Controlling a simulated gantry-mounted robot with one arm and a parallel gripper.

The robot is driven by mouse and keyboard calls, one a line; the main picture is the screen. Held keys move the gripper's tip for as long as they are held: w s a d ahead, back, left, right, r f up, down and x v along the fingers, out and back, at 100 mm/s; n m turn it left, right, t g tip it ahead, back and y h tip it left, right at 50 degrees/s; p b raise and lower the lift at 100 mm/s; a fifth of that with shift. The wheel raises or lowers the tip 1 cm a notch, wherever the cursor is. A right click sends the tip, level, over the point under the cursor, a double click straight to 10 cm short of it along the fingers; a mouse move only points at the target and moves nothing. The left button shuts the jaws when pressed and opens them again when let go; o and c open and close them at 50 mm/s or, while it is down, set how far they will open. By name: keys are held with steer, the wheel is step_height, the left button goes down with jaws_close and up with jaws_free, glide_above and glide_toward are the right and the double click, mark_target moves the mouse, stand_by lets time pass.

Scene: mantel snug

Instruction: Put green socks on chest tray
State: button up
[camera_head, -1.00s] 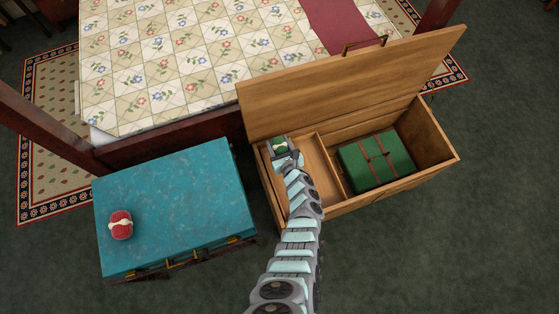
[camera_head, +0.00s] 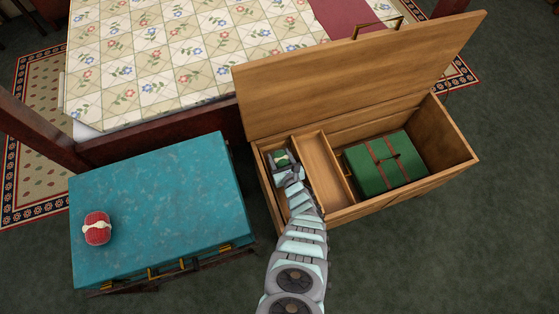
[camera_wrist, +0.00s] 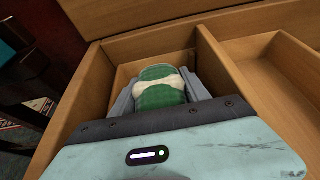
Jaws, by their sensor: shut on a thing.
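The green socks (camera_head: 281,155) are a rolled bundle with a cream band. My gripper (camera_head: 283,161) is shut on them, one finger on each side, at the left end of the open wooden chest (camera_head: 400,205). In the wrist view the socks (camera_wrist: 160,95) sit between the grey fingers, within a walled left compartment (camera_wrist: 128,52). A shallow wooden tray section (camera_head: 323,168) with an empty floor lies just right of the divider. Whether the socks touch the floor beneath is hidden.
The chest lid (camera_head: 360,75) stands open at the back. A green strapped case (camera_head: 385,163) fills the chest's right part. A teal trunk (camera_head: 160,200) stands left, with a red sock bundle (camera_head: 97,228) on top. A quilted bed (camera_head: 190,60) is behind.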

steer(key=shift+f+b, duration=0.3)
steer(key=shift+f, duration=0.5)
steer(key=shift+r, duration=0.15)
steer(key=o, duration=1.4)
